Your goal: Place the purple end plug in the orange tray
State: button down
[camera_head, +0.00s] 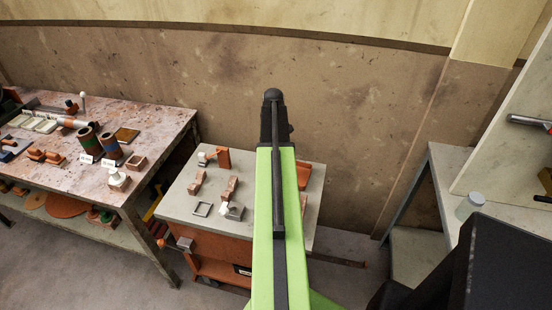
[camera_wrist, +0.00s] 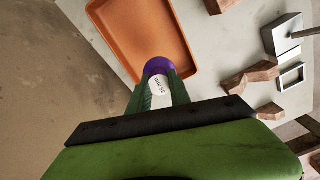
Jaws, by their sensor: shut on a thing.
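The purple end plug (camera_wrist: 158,66), with a white labelled face, is in the wrist view. My gripper (camera_wrist: 160,82) is shut on it, with a green finger on each side. The orange tray (camera_wrist: 140,30) lies on the grey worktop just beyond the plug in that view, and its floor looks empty where it shows. The plug overlaps the tray's near rim in the picture; its height above the tray cannot be told. In the head view my arm hides the plug and the gripper's tips, and an orange piece (camera_head: 304,172) shows right of the arm.
The grey worktop (camera_head: 180,205) also holds brown wooden blocks (camera_wrist: 252,76), a grey square frame (camera_wrist: 292,76) and a metal box-like part (camera_wrist: 282,34). A cluttered table (camera_head: 150,120) stands at the left, a wall (camera_head: 350,110) behind. A jar (camera_head: 470,206) is at the right.

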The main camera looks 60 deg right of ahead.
notch_tip(320, 180, down, 4)
jog(key=b, duration=0.2)
jog(key=shift+r+b, duration=0.1)
jog(key=shift+b, duration=0.3)
jog(key=shift+r, duration=0.2)
jog(key=shift+f, duration=0.15)
jog(key=c, duration=1.2)
grip_release()
notch_tip(320, 180, up, 12)
jog(key=p, duration=1.2)
jog(key=shift+r+p, duration=0.25)
jog(key=shift+p, duration=0.05)
jog(key=shift+f, duration=0.1)
